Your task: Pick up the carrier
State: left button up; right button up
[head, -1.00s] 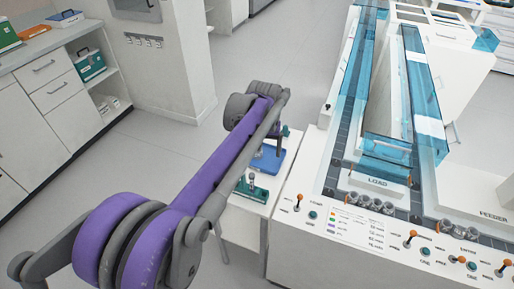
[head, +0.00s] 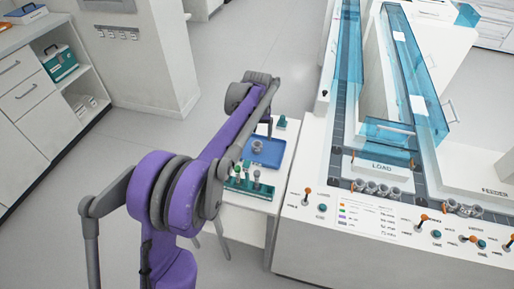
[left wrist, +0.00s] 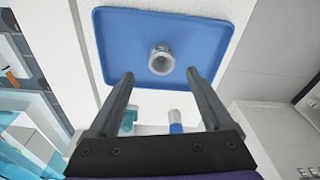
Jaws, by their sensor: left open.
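A small grey ring-shaped carrier (head: 257,147) stands on a blue tray (head: 275,161) on the small white side table. In the left wrist view the carrier (left wrist: 161,60) shows its round open top, near the tray's middle (left wrist: 115,35). My left gripper (left wrist: 160,75) is open and empty. Its two fingers point toward the tray, with the carrier between and just beyond the tips in that picture. I cannot tell the exact gap. In the head view my left arm's wrist hides most of the gripper. My right gripper is in neither view.
A green rack (head: 248,186) with several tubes stands at the table's front. More grey carriers (head: 376,188) sit on the track by the LOAD panel. The white track machine (head: 330,225) with blue clear guards is at right. Open floor (head: 235,45) lies behind.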

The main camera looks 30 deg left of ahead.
pick_arm(q)
jog(key=f, duration=0.5)
jog(key=shift+w+a+f, duration=0.15)
jog(key=shift+a+f, duration=0.05)
jog(key=shift+f, duration=0.15)
jog(key=shift+c, duration=0.3)
jog(key=c, duration=1)
jog(key=shift+r, duration=0.1)
notch_tip(320, 180, up, 10)
jog(key=p, duration=0.1)
notch_tip(320, 180, up, 5)
jog(key=p, duration=0.3)
send_over(257, 144)
jog(key=shift+s+d, duration=0.25)
jog(key=shift+s, duration=0.2)
